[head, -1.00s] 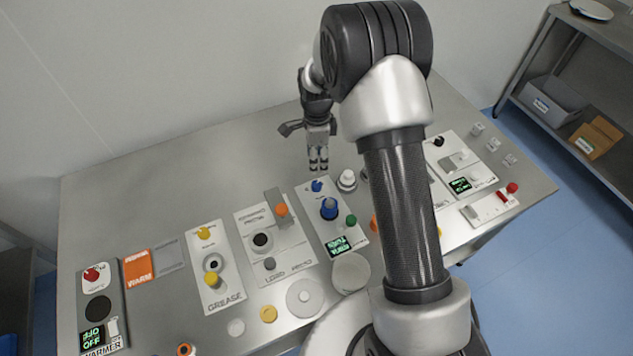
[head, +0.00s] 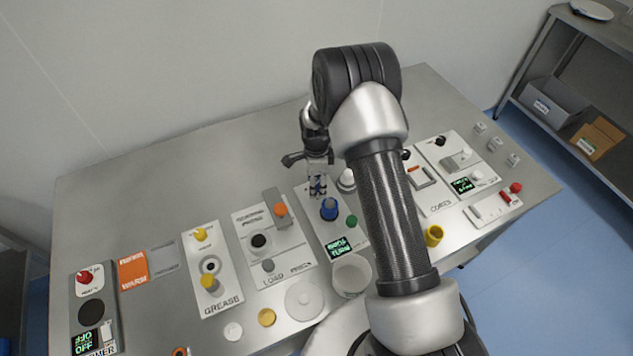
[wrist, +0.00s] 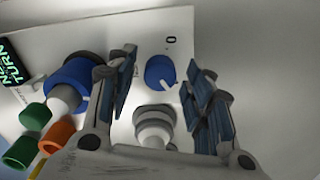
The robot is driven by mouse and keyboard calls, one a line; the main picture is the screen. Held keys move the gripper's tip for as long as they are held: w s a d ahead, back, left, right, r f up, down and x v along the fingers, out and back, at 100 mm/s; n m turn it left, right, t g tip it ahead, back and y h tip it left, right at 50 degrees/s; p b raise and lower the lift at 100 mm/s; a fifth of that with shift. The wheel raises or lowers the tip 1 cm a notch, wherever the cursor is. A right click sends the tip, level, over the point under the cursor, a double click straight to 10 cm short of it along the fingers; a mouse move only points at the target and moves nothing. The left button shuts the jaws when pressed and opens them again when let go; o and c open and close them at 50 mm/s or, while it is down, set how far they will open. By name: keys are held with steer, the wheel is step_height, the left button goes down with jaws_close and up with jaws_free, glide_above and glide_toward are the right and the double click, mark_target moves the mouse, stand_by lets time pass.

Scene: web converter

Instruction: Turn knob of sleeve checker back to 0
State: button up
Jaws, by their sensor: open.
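The small blue knob (wrist: 160,70) with a white pointer mark sits on a white panel (wrist: 125,38) in the wrist view. A printed 0 is above the knob; the white mark is at its lower edge, away from the 0. My gripper (wrist: 160,84) is open, with one blue-padded finger on each side of the knob in the picture, apart from it. In the head view my gripper (head: 317,190) is over the far end of the panel and mostly hides the knob. The panel's green display (head: 339,247) reads TURN; its smaller line is illegible.
A larger blue cylinder (head: 329,208) and a green piece (head: 351,221) stand close beside my gripper. A white-grey round fixture (wrist: 155,125) stands near the knob. A white cup (head: 352,273) is at the panel's near end. The table (head: 190,160) behind is clear.

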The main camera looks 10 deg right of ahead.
steer(key=shift+c, duration=0.4)
steer(key=c, duration=1)
steer(key=shift+o, duration=0.2)
